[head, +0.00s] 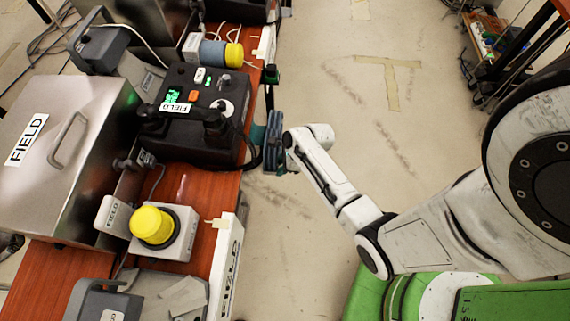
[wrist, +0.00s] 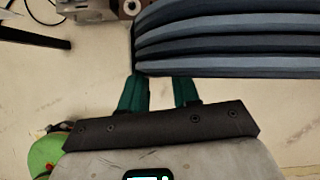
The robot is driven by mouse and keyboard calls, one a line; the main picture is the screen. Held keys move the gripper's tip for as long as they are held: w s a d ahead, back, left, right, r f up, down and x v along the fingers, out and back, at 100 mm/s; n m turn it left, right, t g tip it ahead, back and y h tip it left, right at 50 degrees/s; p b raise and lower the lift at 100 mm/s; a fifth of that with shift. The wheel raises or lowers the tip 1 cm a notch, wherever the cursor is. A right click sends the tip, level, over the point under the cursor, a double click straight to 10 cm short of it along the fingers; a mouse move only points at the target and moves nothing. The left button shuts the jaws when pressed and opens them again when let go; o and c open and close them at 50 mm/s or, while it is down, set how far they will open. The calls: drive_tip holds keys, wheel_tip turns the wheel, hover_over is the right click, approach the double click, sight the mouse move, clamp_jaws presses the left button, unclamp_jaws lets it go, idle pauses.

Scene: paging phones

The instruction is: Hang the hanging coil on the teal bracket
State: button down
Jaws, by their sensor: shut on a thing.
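The coil shows in the head view as a blue ringed bundle (head: 273,143) at the desk's right edge. In the wrist view its blue-grey bands (wrist: 230,42) fill the upper right. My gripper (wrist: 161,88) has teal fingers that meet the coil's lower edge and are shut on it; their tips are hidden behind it. In the head view my gripper (head: 279,146) reaches the coil from the right. A teal piece (head: 258,133) shows just left of the coil, beside the desk edge. I cannot tell whether it is the bracket or a fingertip.
A black desk phone unit (head: 185,115) stands left of the coil, with a black cable near the edge. A dark green fitting (head: 271,75) sits farther back on the edge. A yellow-topped button box (head: 155,227) is nearer. The floor (head: 330,60) to the right is clear.

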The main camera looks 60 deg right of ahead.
sight(269, 167)
drive_tip(key=shift+w+a+b, duration=0.2)
drive_tip(key=shift+w+b, duration=0.1)
drive_tip(key=shift+w, duration=0.4)
drive_tip(key=shift+w+a+b, duration=0.2)
drive_tip(key=shift+w+b, duration=0.1)
drive_tip(key=shift+w, duration=0.35)
drive_tip(key=shift+w+a+f, duration=0.2)
drive_tip(key=shift+w+f, duration=0.3)
drive_tip(key=shift+f, duration=0.1)
drive_tip(key=c, duration=0.8)
unclamp_jaws()
drive_tip(key=shift+o, duration=0.2)
drive_tip(key=shift+s+f, duration=0.1)
drive_tip(key=p+v, duration=0.2)
drive_tip(key=v, duration=0.8)
drive_tip(key=shift+s+r, duration=0.2)
drive_tip(key=shift+r, duration=0.15)
